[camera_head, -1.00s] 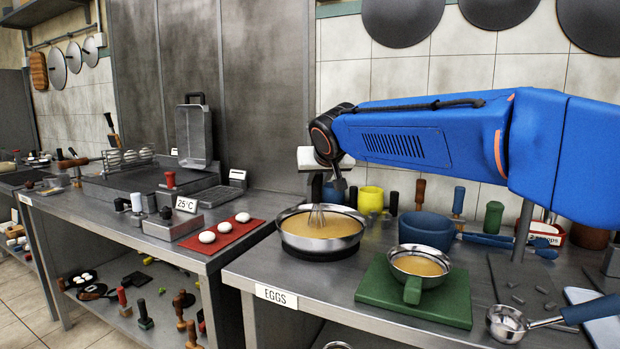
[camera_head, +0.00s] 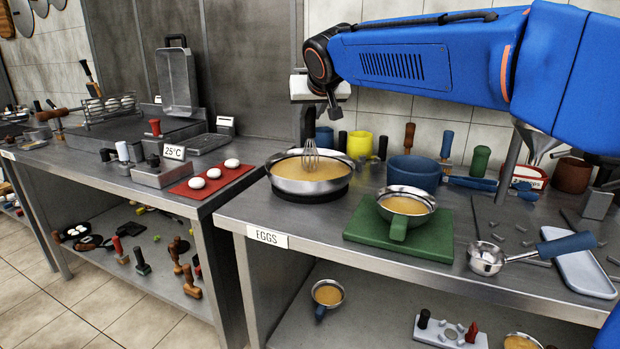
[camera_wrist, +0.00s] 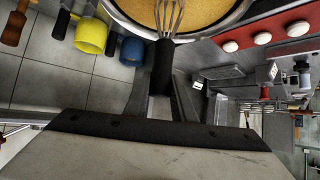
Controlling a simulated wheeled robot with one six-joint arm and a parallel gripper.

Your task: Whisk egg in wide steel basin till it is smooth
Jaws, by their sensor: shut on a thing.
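The wide steel basin (camera_head: 284,182) stands at the left end of the eggs table and holds smooth-looking yellow egg (camera_head: 285,169). My gripper (camera_head: 311,122) is above it, pointing down, shut on the black handle of a wire whisk (camera_head: 310,157). The whisk is upright, and its wires reach down into the egg; their lower ends are hidden. The wrist view also shows the whisk handle (camera_wrist: 161,68) between my gripper's fingers (camera_wrist: 160,105), with the basin rim (camera_wrist: 233,22) and egg (camera_wrist: 203,12) beyond.
A green board (camera_head: 436,241) bears a small steel pan (camera_head: 408,193) of egg to the right. A blue bowl (camera_head: 414,173) and a yellow cup (camera_head: 360,145) stand behind. A red mat (camera_head: 229,184) with white eggs lies left, across a gap. A steel ladle (camera_head: 487,258) lies right.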

